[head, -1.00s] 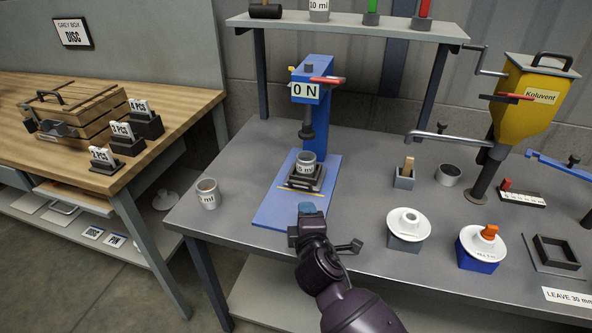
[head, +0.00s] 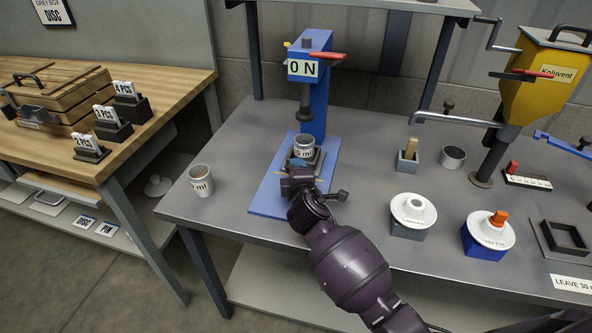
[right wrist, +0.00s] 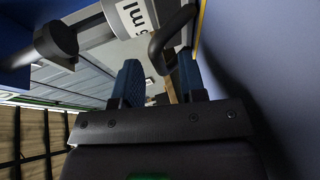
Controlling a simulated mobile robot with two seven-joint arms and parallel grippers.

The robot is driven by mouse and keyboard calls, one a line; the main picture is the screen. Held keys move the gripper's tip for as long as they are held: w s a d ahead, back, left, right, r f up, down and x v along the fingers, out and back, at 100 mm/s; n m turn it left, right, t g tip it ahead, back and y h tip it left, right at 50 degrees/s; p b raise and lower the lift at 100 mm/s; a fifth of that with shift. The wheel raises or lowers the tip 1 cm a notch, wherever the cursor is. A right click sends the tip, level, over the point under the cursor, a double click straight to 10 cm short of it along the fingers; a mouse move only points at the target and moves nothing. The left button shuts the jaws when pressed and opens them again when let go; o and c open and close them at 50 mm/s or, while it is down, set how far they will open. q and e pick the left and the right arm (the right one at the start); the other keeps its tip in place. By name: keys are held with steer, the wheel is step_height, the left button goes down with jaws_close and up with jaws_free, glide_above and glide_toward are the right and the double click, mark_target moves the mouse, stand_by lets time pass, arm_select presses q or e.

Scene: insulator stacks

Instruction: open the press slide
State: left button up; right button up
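The blue press (head: 316,110) with its "0 N" sign stands at the back of the grey table on a blue base plate (head: 268,195). Its dark slide (head: 319,158) carries a white cup marked "5 ml" (head: 304,147) below the plunger. My right gripper (head: 298,176) is low over the base plate, just in front of the slide, and hides part of it. In the right wrist view, its two blue fingers (right wrist: 158,75) are apart. The slide's dark loop handle (right wrist: 170,32) is just ahead of them, nearer the right finger; I cannot tell whether they touch. My left gripper is not in view.
A second cup (head: 201,180) stands left of the base plate. To the right are a grey holder (head: 408,159), two white-topped funnel pieces (head: 413,210) and the yellow Koluvent hopper (head: 545,75). A shelf (head: 350,5) spans above the press.

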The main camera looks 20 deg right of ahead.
steer(key=shift+w+d, duration=0.15)
steer(key=shift+w, duration=0.45)
steer(key=shift+c, duration=0.5)
jaws_close()
